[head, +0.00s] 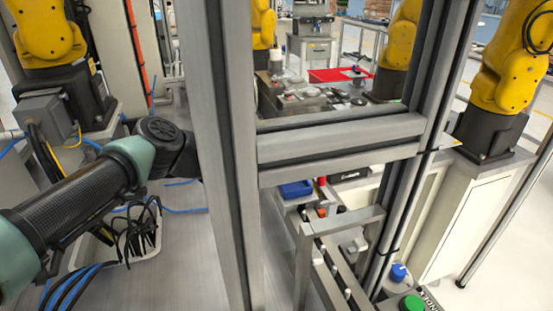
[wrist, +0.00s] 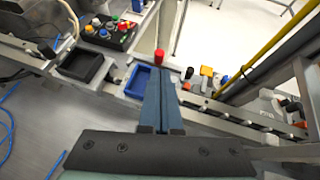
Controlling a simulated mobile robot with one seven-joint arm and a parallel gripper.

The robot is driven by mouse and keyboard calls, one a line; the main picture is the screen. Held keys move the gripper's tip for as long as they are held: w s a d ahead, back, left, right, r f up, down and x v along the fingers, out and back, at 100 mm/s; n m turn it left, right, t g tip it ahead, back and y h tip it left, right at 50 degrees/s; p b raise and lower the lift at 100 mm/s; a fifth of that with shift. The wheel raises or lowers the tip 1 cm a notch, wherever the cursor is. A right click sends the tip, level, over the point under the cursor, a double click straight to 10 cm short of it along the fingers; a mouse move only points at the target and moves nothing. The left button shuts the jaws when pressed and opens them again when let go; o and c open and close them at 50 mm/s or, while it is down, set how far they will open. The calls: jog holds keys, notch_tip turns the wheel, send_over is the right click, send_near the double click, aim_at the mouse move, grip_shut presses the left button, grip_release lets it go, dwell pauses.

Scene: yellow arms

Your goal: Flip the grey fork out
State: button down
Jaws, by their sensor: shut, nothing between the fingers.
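My gripper (wrist: 160,70) is shut and empty in the wrist view, its two blue-grey fingers together. Its tips are close to a red knob (wrist: 188,72) in the picture; I cannot tell whether they touch. In the head view my arm reaches behind the left upright post, which hides the gripper. A grey, fork-like bracket (head: 345,220) stands over the rail at the lower middle of the head view. I cannot tell for sure that it is the grey fork. No fork is clear in the wrist view.
A blue tray (wrist: 136,90) and a black tray (wrist: 82,66) lie near the fingers. A button panel (wrist: 110,32) is beyond them. A grey rail (wrist: 235,115) runs to the right. A metal frame post (head: 218,150) stands before my arm. Blue cables (wrist: 10,135) lie at left.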

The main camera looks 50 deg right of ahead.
jog(key=x, duration=0.5)
jog(key=shift+d+f, duration=0.1)
jog(key=shift+d, duration=0.1)
jog(key=shift+s+d, duration=0.25)
jog(key=shift+d, duration=0.25)
jog(key=shift+s+d+r, duration=0.2)
jog(key=shift+s+d, duration=0.05)
jog(key=shift+d, duration=0.15)
jog(key=v, duration=1.3)
jog(key=shift+w+a+b, duration=0.2)
jog(key=shift+a+b, duration=0.15)
jog(key=shift+b, duration=0.05)
